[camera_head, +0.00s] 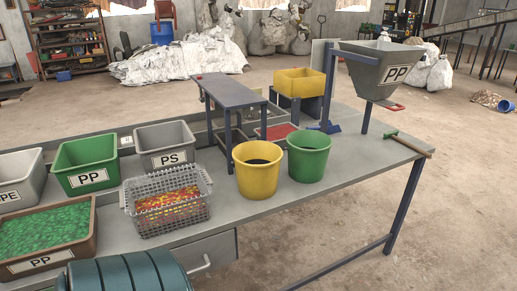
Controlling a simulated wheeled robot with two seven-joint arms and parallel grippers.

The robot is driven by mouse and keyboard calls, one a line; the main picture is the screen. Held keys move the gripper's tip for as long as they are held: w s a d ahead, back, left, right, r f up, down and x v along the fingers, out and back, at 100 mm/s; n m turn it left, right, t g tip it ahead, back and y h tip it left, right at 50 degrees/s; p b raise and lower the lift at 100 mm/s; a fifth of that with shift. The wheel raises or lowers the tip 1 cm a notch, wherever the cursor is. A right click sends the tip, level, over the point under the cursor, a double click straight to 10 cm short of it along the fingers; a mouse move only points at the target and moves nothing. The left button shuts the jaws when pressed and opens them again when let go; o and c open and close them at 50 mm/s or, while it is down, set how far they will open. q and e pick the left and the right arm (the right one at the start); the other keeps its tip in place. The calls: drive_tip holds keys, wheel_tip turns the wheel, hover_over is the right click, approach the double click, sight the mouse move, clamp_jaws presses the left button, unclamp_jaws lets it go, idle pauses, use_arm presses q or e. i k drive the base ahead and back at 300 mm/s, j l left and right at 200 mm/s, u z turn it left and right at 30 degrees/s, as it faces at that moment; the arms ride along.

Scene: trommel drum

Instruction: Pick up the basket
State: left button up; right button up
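The basket (172,219) is a grey mesh container with red, orange and yellow flakes inside. It stands upright on the grey workbench (345,165), near its front edge. Looped handles show at its left and right ends. Neither of my grippers shows in the head view, and nothing is touching the basket from above.
A brown PP tray (46,258) of green flakes and a dark green ribbed drum (130,276) are close by. Green PP (88,178) and grey PS (166,158) bins stand behind. Yellow (256,183) and green (307,169) buckets stand to the right.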

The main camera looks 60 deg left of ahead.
sight(163, 201)
drive_tip(key=u, duration=1.55)
